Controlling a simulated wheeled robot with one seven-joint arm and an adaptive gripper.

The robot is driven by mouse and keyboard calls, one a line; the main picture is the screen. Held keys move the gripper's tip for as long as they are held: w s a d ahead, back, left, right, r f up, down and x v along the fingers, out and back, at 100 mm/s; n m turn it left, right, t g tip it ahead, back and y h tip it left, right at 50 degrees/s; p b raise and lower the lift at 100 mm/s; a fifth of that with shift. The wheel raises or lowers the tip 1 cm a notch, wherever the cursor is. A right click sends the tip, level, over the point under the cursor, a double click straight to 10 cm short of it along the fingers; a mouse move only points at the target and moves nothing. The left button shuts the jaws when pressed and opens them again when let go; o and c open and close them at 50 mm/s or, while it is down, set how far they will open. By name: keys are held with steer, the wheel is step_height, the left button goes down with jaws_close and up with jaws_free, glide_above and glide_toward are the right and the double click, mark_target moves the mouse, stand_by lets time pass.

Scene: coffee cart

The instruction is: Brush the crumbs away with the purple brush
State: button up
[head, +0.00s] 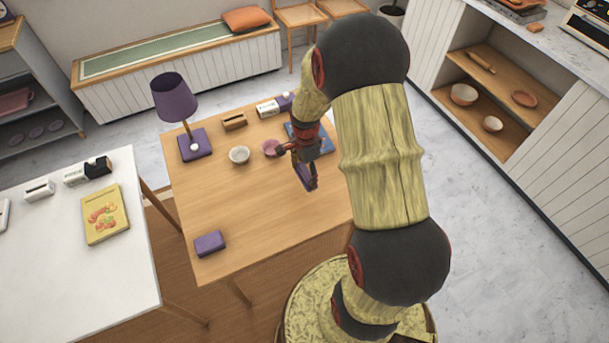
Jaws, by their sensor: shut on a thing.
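My gripper (308,180) is above the right side of the wooden table (240,205). It is shut on a narrow purple thing, which looks like the purple brush (305,174). The arm and fingers partly cover it, and I cannot tell whether its end touches the tabletop. I cannot make out any crumbs at this size; my arm hides the table's right side.
On the table are a purple lamp (175,98), a white bowl (239,155), a pink dish (271,148), a wooden holder (234,121), a blue item (325,143) and a purple block (209,243). The table's middle is clear. A white table (75,265) stands left.

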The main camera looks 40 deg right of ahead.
step_height(320, 180, up, 2)
steer(key=shift+r+p, duration=0.15)
steer(key=shift+p, duration=0.5)
